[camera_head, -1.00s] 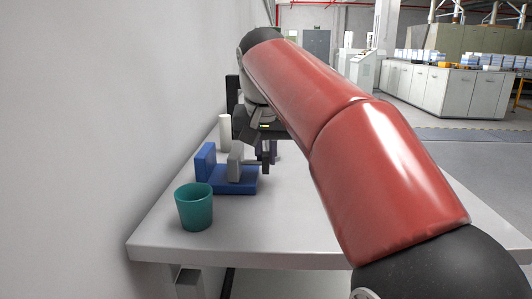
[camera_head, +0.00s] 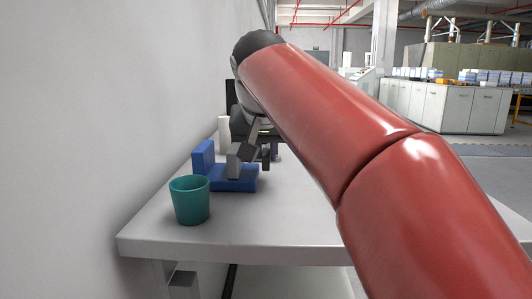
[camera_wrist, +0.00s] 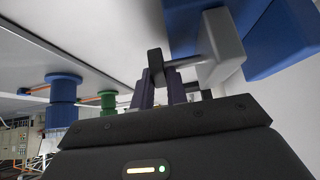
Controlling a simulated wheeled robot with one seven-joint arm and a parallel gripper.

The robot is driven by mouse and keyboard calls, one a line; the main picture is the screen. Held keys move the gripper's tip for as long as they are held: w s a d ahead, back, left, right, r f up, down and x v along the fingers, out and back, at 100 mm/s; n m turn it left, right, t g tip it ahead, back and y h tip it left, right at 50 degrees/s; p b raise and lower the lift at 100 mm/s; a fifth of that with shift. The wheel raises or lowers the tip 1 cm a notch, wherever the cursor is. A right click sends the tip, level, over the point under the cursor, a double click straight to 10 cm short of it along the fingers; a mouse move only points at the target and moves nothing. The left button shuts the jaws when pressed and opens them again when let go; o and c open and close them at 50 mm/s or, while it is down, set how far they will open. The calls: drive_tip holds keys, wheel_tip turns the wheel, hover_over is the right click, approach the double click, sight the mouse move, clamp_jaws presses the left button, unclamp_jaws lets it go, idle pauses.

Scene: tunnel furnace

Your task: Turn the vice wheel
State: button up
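The vice is blue, with a base (camera_head: 232,180) and an upright back block (camera_head: 203,158) on the table. Its grey jaw (camera_head: 235,164) is tilted over the base. The dark vice wheel (camera_head: 266,156) sits at the right end of a short shaft; in the wrist view the wheel (camera_wrist: 155,62) shows as a dark bar beside the grey jaw (camera_wrist: 222,48). My gripper (camera_wrist: 163,83) is at the wheel, its purple fingers on either side of the bar, seemingly shut on it. The exact contact is partly hidden. In the head view my arm hides most of the gripper.
A teal cup (camera_head: 190,202) stands near the front left of the grey table (camera_head: 255,232). A white cylinder (camera_head: 224,134) stands behind the vice by the wall (camera_head: 80,140). Blue and green cylindrical things (camera_wrist: 63,90) show at left in the wrist view.

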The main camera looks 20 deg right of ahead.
drive_tip(key=o, duration=0.4)
drive_tip(key=shift+c, duration=0.2)
drive_tip(key=p+v, duration=0.1)
drive_tip(key=v, duration=0.7)
drive_tip(key=shift+p, duration=0.3)
drive_tip(key=shift+f, duration=0.1)
